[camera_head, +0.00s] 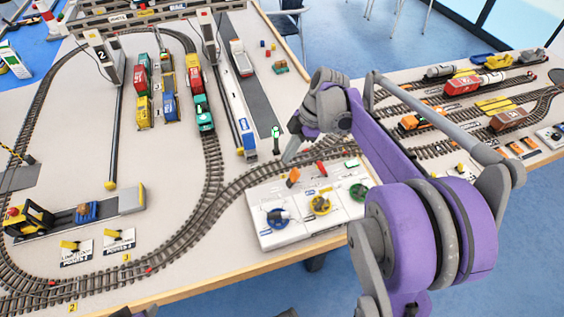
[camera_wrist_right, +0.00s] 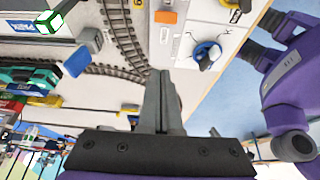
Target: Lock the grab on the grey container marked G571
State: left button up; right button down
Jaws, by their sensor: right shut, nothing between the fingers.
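My right gripper (camera_head: 290,150) is shut and empty above the table, at the back left of a white control panel (camera_head: 262,237). The panel carries a blue dial (camera_head: 278,218), a yellow dial (camera_head: 320,205), a green dial (camera_head: 358,191), an orange lever (camera_head: 293,177) and a red lever (camera_head: 321,168). In the right wrist view the closed fingers (camera_wrist_right: 160,76) point toward the tracks and the panel, with the blue dial (camera_wrist_right: 206,54) to their right. A gantry crane (camera_head: 103,57) marked 2 stands at the back left. I cannot make out a G571 marking or the grab.
Railway track (camera_head: 212,170) curves around the table. Wagons with coloured containers (camera_head: 168,80) stand between the crane legs. A white-grey truck (camera_head: 240,58) is on the grey road. A second track table (camera_head: 480,160) lies to the right. A green-topped signal post (camera_head: 276,138) stands near my right gripper.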

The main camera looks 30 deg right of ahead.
jog(key=shift+s+d+r, duration=0.2)
jog(key=shift+d+r, duration=0.55)
jog(key=shift+r, duration=0.1)
jog(key=shift+s+d+r, duration=0.15)
jog(key=shift+d+r, duration=0.6)
jog(key=shift+r, duration=0.05)
